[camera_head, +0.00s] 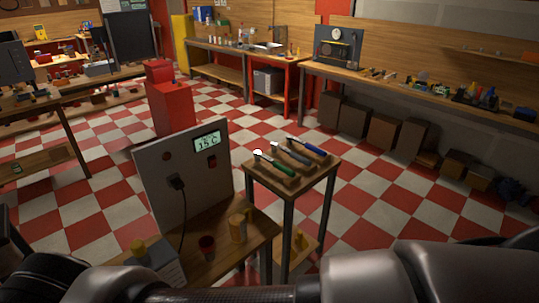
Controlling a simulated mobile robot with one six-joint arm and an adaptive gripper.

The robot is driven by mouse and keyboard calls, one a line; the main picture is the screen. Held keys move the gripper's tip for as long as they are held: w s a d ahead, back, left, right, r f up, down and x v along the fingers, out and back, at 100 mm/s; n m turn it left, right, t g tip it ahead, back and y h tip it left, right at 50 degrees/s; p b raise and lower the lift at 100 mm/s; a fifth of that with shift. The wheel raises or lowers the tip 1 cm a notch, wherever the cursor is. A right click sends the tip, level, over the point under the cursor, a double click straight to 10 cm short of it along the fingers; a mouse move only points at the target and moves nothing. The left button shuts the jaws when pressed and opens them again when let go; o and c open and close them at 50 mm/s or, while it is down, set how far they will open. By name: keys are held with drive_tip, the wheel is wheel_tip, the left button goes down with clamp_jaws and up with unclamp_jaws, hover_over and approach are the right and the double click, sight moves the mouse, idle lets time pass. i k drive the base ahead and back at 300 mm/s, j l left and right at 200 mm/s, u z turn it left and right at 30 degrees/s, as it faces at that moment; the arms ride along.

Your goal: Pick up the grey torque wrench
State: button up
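Three handled tools lie side by side on a holder on top of a small wooden stand (318,182). The middle tool has a grey handle and looks like the grey torque wrench (292,156). A green-handled tool (278,166) lies to its left and a blue-handled tool (308,148) to its right. The tools are small here, so fine details of their heads are unclear. Parts of my arm cross the bottom edge of the view. My gripper's fingers are not in view.
Checkered floor is open behind and right. Workbenches (400,85) line the back wall.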

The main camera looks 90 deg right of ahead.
sight(275, 146)
drive_tip(key=z, duration=3.05)
drive_tip(key=i+l+u, duration=0.1)
drive_tip(key=u, duration=0.25)
drive_tip(key=i+l+u, duration=0.1)
drive_tip(key=u, duration=0.25)
drive_tip(key=i+l+u, duration=0.1)
drive_tip(key=u, duration=0.25)
drive_tip(key=i+l+u, duration=0.1)
drive_tip(key=l, duration=0.35)
drive_tip(key=i+l, duration=0.25)
drive_tip(key=l, duration=0.2)
drive_tip(key=i+l+u, duration=0.15)
drive_tip(key=l, duration=0.3)
drive_tip(key=i+l+u, duration=0.1)
drive_tip(key=l, duration=0.35)
drive_tip(key=i+l+u, duration=0.1)
drive_tip(key=l, duration=0.4)
drive_tip(key=i+l, duration=0.2)
drive_tip(key=l, duration=0.3)
drive_tip(key=i+l+u, duration=0.15)
drive_tip(key=l, duration=0.3)
